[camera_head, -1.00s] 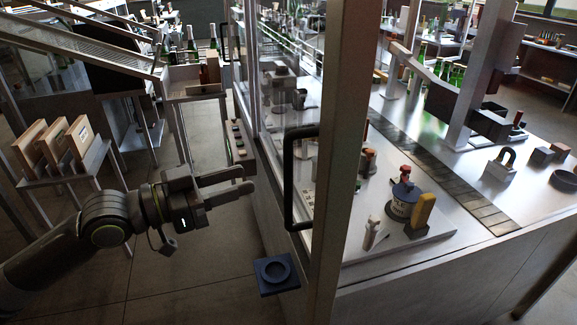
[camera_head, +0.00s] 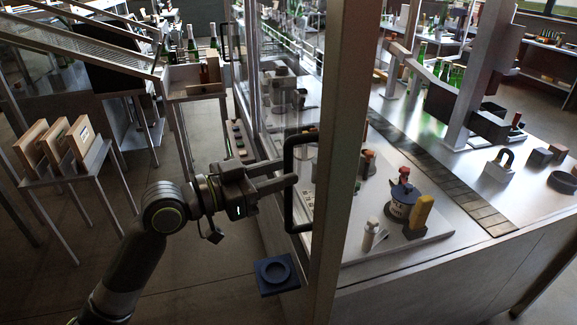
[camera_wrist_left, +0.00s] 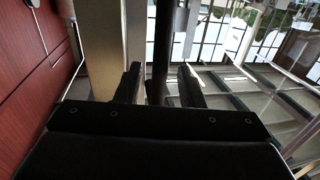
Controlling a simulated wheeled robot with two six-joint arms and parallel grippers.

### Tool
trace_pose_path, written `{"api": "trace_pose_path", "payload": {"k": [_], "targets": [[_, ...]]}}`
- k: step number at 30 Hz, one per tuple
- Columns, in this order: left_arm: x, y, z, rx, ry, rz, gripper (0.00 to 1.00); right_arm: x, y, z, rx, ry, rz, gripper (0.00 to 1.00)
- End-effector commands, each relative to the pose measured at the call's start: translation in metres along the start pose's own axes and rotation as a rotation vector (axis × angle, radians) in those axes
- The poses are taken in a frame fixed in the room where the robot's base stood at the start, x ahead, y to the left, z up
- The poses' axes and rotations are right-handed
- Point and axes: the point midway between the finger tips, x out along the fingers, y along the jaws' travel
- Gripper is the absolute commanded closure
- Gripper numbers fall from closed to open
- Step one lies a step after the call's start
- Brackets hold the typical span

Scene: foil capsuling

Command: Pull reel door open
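The reel door (camera_head: 337,160) is a glass panel in a metal frame at the middle of the head view. Its black D-shaped handle (camera_head: 289,205) stands upright on the frame. My left gripper (camera_head: 286,176) is at the upper part of the handle. In the left wrist view the dark handle bar (camera_wrist_left: 159,45) stands between the two fingers of my left gripper (camera_wrist_left: 160,86), with a gap on each side. The fingers are apart and not closed on it. My right gripper is in neither view.
A blue square block with a round recess (camera_head: 276,272) is below the handle. Behind the door, a bench (camera_head: 400,262) carries a labelled pot (camera_head: 402,203), a yellow block (camera_head: 421,212) and a small pale bottle (camera_head: 371,234). A rack with wooden boards (camera_head: 55,150) stands left. Floor is clear below my arm.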

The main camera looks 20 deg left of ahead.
Motion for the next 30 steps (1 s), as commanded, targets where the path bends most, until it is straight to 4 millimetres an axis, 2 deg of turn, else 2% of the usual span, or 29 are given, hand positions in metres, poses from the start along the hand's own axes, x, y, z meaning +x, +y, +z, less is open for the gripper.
{"api": "trace_pose_path", "payload": {"k": [9,21,29,30], "targets": [[0.022,0.0,-0.001,-0.001,0.0,-0.001,0.65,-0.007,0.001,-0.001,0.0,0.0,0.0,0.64],[0.026,0.0,0.0,-0.001,-0.001,0.0,0.65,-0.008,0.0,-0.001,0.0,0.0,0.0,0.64],[0.025,0.0,0.0,-0.001,0.0,0.0,0.99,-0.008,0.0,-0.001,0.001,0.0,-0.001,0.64],[0.025,0.0,0.0,-0.001,0.0,0.0,1.0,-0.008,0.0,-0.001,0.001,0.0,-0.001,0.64]]}}
